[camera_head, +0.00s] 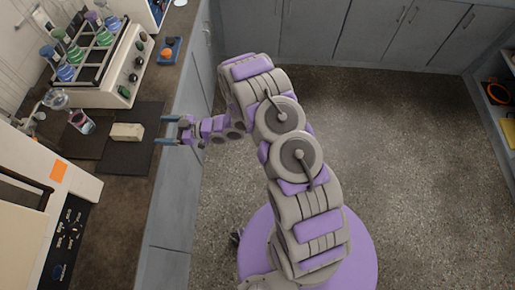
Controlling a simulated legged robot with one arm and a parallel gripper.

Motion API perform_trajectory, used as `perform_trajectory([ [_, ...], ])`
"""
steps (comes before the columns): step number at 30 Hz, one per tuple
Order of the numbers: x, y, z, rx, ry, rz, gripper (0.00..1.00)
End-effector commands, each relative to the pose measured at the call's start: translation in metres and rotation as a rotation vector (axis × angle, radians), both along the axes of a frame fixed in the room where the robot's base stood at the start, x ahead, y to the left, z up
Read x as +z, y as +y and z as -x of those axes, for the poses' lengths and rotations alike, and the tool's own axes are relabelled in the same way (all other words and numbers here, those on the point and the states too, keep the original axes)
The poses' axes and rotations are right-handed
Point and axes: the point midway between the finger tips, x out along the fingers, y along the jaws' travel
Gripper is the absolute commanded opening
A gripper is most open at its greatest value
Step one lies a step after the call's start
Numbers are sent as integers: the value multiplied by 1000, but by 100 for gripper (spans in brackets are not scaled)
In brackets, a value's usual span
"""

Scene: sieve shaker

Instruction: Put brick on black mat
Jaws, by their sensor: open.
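A cream-coloured brick (127,132) lies on the counter at the left, on a black mat (122,157). The dark mat surface shows on several sides of the brick, and a seam or second mat edge seems to run left of it. My gripper (166,130) is open and empty at the counter's front edge, to the right of the brick. Its two blue fingers point left towards the brick, with a gap between them and it. Whether the brick is flat on the mat is too small to tell.
A beaker with purple liquid (81,121) stands left of the brick. Behind is a shaker (118,68) holding several coloured flasks, beside a blue tray (170,51) with an orange item. A white machine (40,185) fills the front left. The floor (420,170) is clear.

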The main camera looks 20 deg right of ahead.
Motion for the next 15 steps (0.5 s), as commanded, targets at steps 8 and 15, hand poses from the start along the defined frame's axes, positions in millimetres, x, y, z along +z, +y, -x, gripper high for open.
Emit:
perform_trajectory([
  [8, 16, -30, -40, -99, -7, 209, 88],
  [15, 51, -100, -82, -301, 50, 512, 88],
])
